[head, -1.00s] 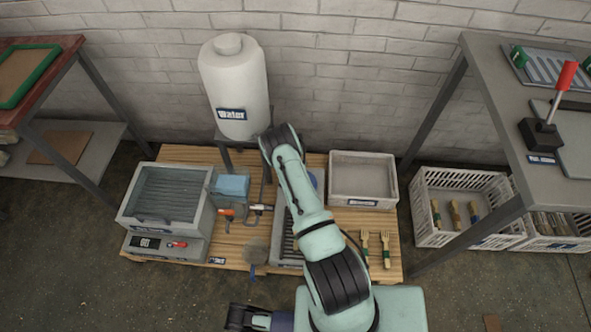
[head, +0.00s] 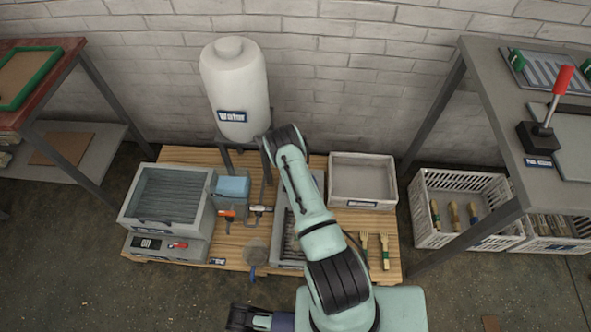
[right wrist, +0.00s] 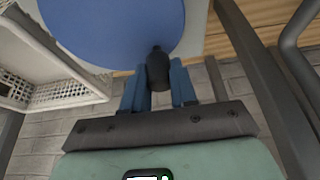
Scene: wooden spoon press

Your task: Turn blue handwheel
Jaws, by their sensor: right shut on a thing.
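The blue handwheel shows in the right wrist view as a large flat blue disc (right wrist: 112,25) at the top, partly cut off by the frame edge. A dark knob (right wrist: 157,68) stands out at its rim. My right gripper (right wrist: 158,88) has its blue fingers on either side of this knob and is shut on it. In the head view my right arm reaches up over the wooden bench (head: 232,249) and hides the handwheel and the gripper's fingertips.
On the bench stand a grey basin unit (head: 165,194), a blue box (head: 232,187), a valve with an orange handle (head: 228,213), a grey bin (head: 361,180) and wooden forks (head: 384,252). A white water tank (head: 236,85) stands behind. White crates (head: 463,238) are at right.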

